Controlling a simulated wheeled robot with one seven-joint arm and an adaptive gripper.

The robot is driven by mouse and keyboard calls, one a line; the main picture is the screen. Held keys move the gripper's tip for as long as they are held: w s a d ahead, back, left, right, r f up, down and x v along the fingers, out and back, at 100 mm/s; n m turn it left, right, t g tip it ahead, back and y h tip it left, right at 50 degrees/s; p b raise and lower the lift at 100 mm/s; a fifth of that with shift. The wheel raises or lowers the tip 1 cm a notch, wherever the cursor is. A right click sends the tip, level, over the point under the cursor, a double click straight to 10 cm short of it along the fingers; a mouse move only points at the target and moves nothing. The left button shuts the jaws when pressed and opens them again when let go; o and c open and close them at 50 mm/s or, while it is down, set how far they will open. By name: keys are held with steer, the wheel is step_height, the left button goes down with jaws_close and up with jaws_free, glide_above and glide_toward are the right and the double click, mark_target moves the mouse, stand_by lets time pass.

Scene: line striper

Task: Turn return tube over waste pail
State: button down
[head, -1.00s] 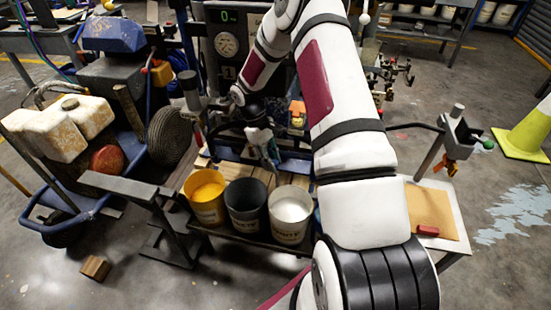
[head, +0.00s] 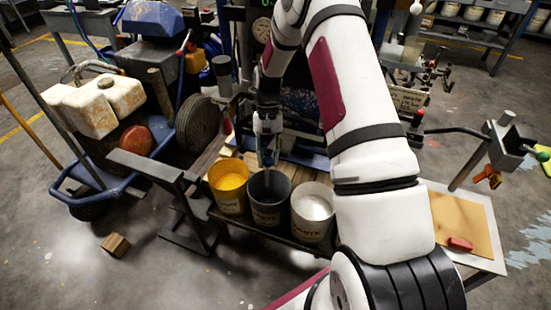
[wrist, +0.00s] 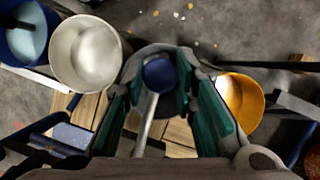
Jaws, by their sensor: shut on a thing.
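My gripper (head: 267,135) is shut on the return tube, a thin grey tube (wrist: 147,125) with a blue round end (wrist: 158,74), seen between the teal fingers in the wrist view. In the head view the tube (head: 268,163) hangs down at the back of the dark grey pail (head: 268,215), the middle one of three, which I take as the waste pail. Its label is too small to read surely.
A yellow-paint pail (head: 229,200) stands left of the grey pail and a white-paint pail (head: 312,225) right of it, both close. They share a slatted wooden platform. The striper's wheel (head: 197,128) is at left. A side table (head: 465,228) with a board is at right.

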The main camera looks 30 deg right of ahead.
steer(key=shift+w+a+m, duration=0.35)
steer(key=shift+w+m, duration=0.1)
steer(key=shift+m, duration=0.05)
steer(key=c, duration=1.3)
jaws_free()
step_height(320, 180, up, 10)
